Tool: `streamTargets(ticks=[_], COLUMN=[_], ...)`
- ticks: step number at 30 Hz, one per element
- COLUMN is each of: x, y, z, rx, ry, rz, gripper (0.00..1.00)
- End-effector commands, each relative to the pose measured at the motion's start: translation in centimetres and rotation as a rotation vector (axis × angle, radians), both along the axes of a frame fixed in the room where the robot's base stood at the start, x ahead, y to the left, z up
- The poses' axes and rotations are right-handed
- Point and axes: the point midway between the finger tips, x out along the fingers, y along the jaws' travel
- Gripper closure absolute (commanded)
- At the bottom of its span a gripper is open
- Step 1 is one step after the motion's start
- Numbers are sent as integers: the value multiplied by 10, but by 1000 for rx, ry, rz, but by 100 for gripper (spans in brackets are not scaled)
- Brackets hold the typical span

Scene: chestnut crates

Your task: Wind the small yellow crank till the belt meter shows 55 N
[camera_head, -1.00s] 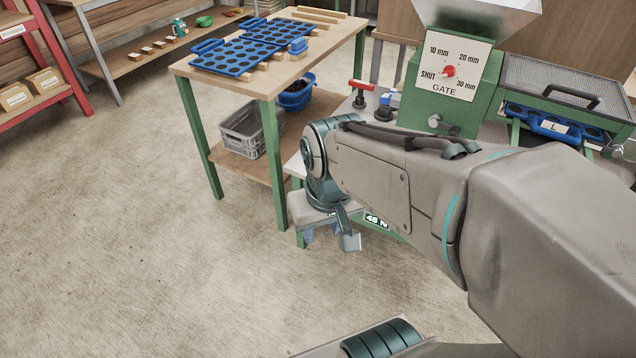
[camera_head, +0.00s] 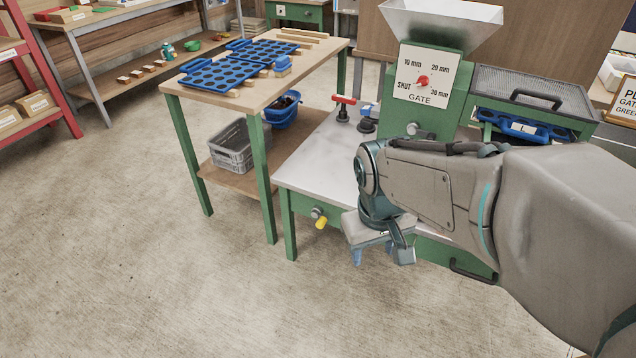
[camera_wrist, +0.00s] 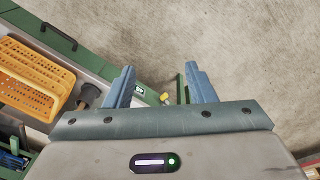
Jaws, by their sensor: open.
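The small yellow crank (camera_head: 320,219) sticks out from the front of the green-framed bench, near its left corner. My gripper (camera_head: 373,253) is open and empty, pointing down in front of the bench, to the right of the crank and apart from it. In the wrist view the open fingers (camera_wrist: 160,72) show floor between them, and the yellow crank (camera_wrist: 164,97) shows low between them. A small black-and-white plate (camera_wrist: 139,90), perhaps the belt meter, is partly behind the left finger; I cannot read it. My arm hides that part of the bench front in the head view.
On the bench (camera_head: 318,160) stand a red-handled tool (camera_head: 343,106) and a green hopper machine with a gate dial (camera_head: 422,80). A wooden table with blue trays (camera_head: 222,72) stands close on the left. An orange basket (camera_wrist: 32,80) shows in the wrist view. Floor in front is clear.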

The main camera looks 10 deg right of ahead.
Motion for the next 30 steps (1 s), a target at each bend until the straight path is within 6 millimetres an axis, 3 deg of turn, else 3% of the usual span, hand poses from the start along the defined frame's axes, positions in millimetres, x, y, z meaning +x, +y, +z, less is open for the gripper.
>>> streamTargets(ticks=[1, 9, 18, 25, 30], x=[11, 74, 147, 204, 245], y=[-2, -26, -39, -34, -20], z=[-17, -80, -159, -223, -272], rx=[-37, -280, -581, -838, -1047], ry=[38, 223, 447, 633, 782], rz=[58, 385, 774, 1089, 1325], gripper=[50, 50, 50, 50, 50])
